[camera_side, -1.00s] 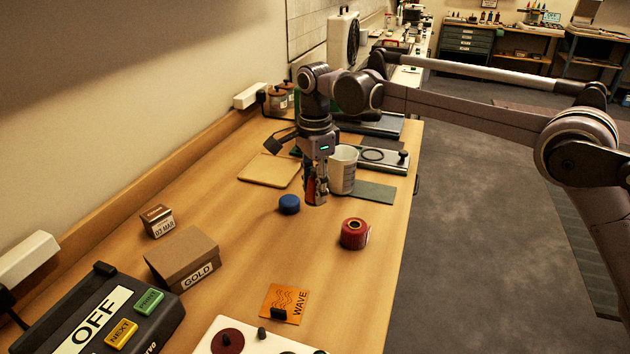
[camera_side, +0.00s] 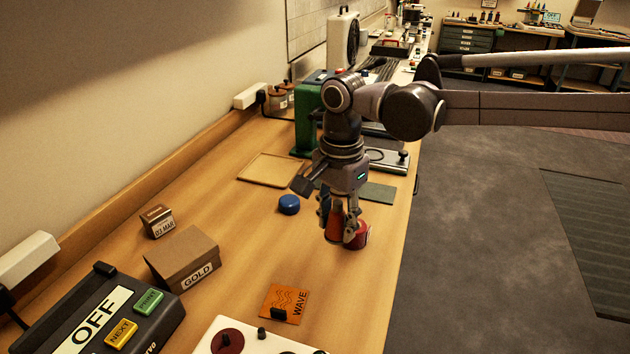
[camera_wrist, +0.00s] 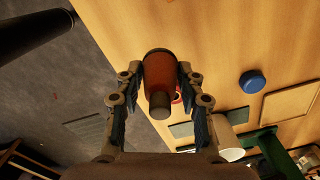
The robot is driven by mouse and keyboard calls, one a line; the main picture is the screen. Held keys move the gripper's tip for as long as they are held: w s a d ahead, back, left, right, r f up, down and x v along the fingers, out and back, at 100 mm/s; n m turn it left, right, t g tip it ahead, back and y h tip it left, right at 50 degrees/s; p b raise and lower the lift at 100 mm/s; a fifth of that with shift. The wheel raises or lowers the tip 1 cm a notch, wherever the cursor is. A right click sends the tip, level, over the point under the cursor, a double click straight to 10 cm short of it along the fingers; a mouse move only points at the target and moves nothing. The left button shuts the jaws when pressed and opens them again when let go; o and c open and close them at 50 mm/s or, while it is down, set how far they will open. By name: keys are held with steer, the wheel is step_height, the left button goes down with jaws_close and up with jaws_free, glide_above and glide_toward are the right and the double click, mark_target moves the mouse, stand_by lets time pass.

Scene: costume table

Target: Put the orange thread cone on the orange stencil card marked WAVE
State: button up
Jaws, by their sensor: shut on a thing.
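The orange thread cone (camera_side: 334,222) is between the fingers of my gripper (camera_side: 337,232), which is shut on it. In the wrist view the cone (camera_wrist: 160,70) sits between both fingers (camera_wrist: 158,78), its narrow end toward the camera. In the side view the fingers partly cover it; it appears held above the table. The orange stencil card marked WAVE (camera_side: 292,296) lies on the table, nearer the side camera than my gripper, with nothing on its orange face except a small dark block at its near edge. The card is not visible in the wrist view.
A red spool (camera_side: 363,235) stands just behind my gripper, partly hidden. A blue round lid (camera_side: 289,205) is to its left. The GOLD box (camera_side: 183,258) is left of the card; a white panel with knobs (camera_side: 252,343) is in front. The wood between gripper and card is clear.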

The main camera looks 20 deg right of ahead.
glide_above(285, 303)
step_height(285, 303, down, 7)
steer(key=shift+r, duration=0.1)
steer(key=shift+f, duration=2)
steer(key=shift+f, duration=0.15)
steer(key=o, duration=1.1)
